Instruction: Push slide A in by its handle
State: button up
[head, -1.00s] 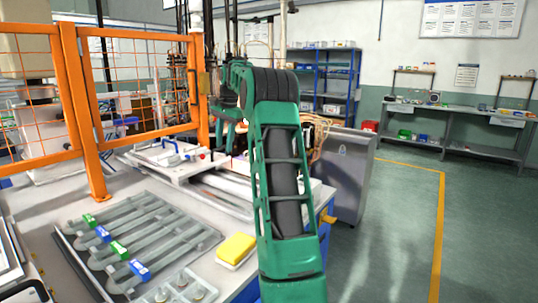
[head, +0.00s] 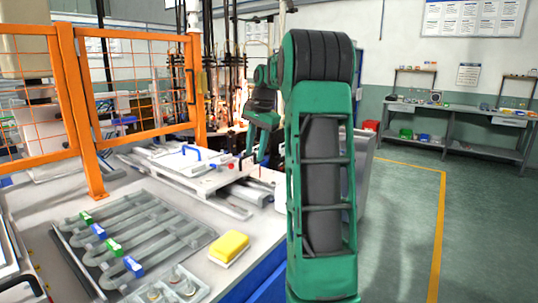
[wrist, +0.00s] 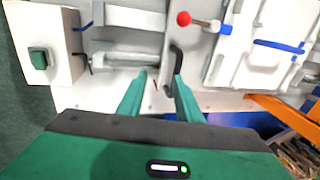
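In the wrist view a black handle (wrist: 176,60) stands on a light grey block in front of my gripper (wrist: 163,77). I take it for the handle of slide A, but I can read no letter on it. My gripper is open, with a clear gap between its two green fingers. The right fingertip overlaps the handle's near end; I cannot tell whether they touch. In the head view my gripper (head: 254,156) points down at the bench's far right part, beside the white plate (head: 186,172). The handle cannot be made out there.
A red ball knob (wrist: 183,18) sits just beyond the handle. A box with a green button (wrist: 38,60) is at left. A blue handle (head: 191,151) stands on the white plate. A yellow sponge (head: 229,246) and a tray of tubes (head: 190,262) lie nearer. An orange fence (head: 85,110) borders the left.

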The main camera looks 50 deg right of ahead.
jog(key=shift+s+a+f, duration=0.1)
jog(key=shift+s+f, duration=0.1)
jog(key=shift+s, duration=0.55)
jog(key=shift+s+f, duration=0.2)
jog(key=shift+s, duration=0.55)
jog(key=s+r, duration=0.3)
jog(key=r, duration=1)
jog(key=shift+s+d+r, duration=0.2)
jog(key=shift+d+r, duration=0.1)
jog(key=shift+r, duration=0.05)
dwell(0.4)
